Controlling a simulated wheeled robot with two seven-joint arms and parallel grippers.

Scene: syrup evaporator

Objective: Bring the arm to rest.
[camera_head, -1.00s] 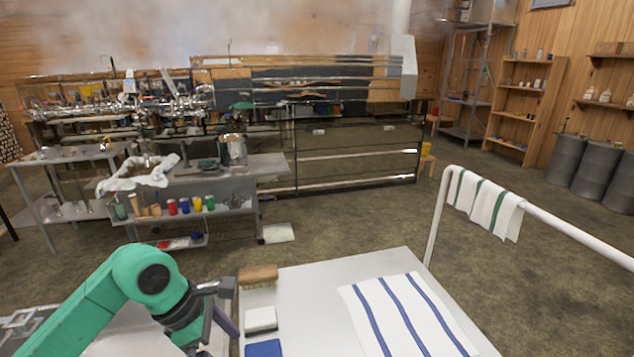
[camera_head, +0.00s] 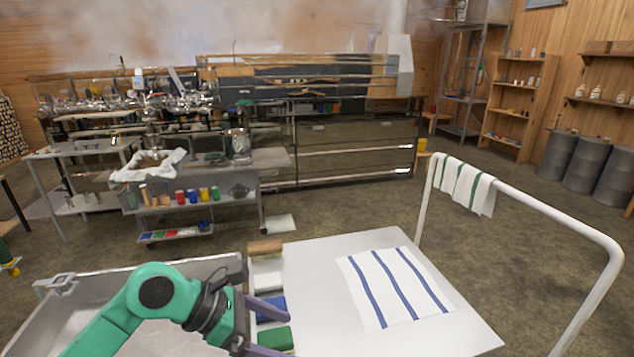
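My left arm, green with dark joints, comes in from the lower left. Its gripper (camera_head: 272,331) is open, with its two purple fingers apart, over the left edge of the white table. A green block (camera_head: 276,340) shows between the fingers in this view; I cannot tell whether they touch it. Nothing is seen held. My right gripper is not in view.
A metal basin (camera_head: 215,267) adjoins left. A white rail (camera_head: 560,215) bounds the right.

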